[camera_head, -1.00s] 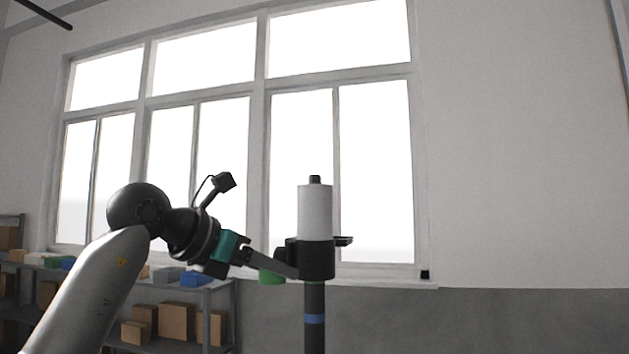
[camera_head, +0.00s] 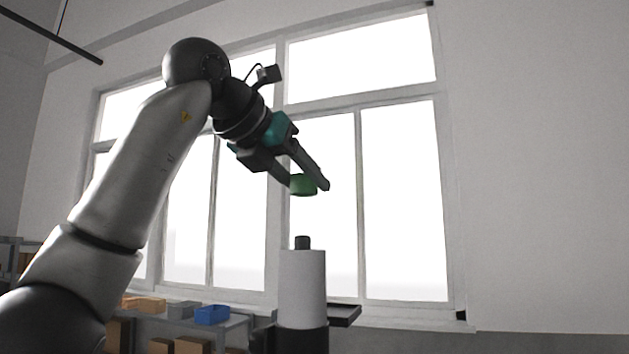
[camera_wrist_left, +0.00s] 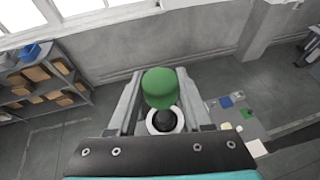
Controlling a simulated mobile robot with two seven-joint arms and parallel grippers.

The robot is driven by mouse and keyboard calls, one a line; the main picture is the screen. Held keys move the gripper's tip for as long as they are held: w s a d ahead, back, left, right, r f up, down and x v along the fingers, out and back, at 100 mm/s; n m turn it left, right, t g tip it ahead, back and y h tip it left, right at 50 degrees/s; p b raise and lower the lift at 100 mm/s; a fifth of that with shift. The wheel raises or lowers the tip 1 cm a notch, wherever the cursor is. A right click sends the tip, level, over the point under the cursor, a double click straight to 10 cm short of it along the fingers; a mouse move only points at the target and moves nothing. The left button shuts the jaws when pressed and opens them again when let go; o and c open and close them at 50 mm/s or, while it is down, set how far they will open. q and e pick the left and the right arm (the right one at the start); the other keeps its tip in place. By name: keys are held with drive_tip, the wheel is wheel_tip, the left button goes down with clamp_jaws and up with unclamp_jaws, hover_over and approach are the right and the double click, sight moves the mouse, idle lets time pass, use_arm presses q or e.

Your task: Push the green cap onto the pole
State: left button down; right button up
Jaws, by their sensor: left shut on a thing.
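The green cap (camera_head: 302,186) is held between the fingers of my left gripper (camera_head: 307,183), which is shut on it. The pole's dark tip (camera_head: 303,242) stands out of a white cylinder (camera_head: 303,285) upright below the cap, with a clear gap between them. In the left wrist view the green cap (camera_wrist_left: 160,88) sits between the fingertips. The pole's dark top, ringed by white (camera_wrist_left: 163,121), shows beyond and below it, partly hidden by the cap. My right gripper is not in view.
A dark bracket (camera_head: 343,315) sticks out to the right of the pole's black collar. Shelves with boxes and a blue bin (camera_head: 212,314) stand at the lower left. Large windows and a wall lie behind. The air around the cap is free.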

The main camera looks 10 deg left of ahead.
use_arm(q)
drive_tip(key=shift+f, duration=0.7)
wheel_tip(320, 180, down, 4)
drive_tip(key=shift+r, duration=0.25)
drive_tip(key=shift+s, duration=0.1)
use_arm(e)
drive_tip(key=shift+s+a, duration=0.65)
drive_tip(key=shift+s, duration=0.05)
use_arm(q)
drive_tip(key=shift+f, duration=0.1)
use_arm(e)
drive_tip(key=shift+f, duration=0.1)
use_arm(q)
drive_tip(key=shift+f, duration=0.1)
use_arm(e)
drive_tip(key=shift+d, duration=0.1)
use_arm(q)
drive_tip(key=shift+f+b, duration=0.35)
drive_tip(key=shift+b, duration=0.05)
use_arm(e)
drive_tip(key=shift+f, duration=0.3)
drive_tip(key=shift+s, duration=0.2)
use_arm(q)
drive_tip(key=shift+f+b, duration=0.45)
drive_tip(key=shift+f, duration=0.15)
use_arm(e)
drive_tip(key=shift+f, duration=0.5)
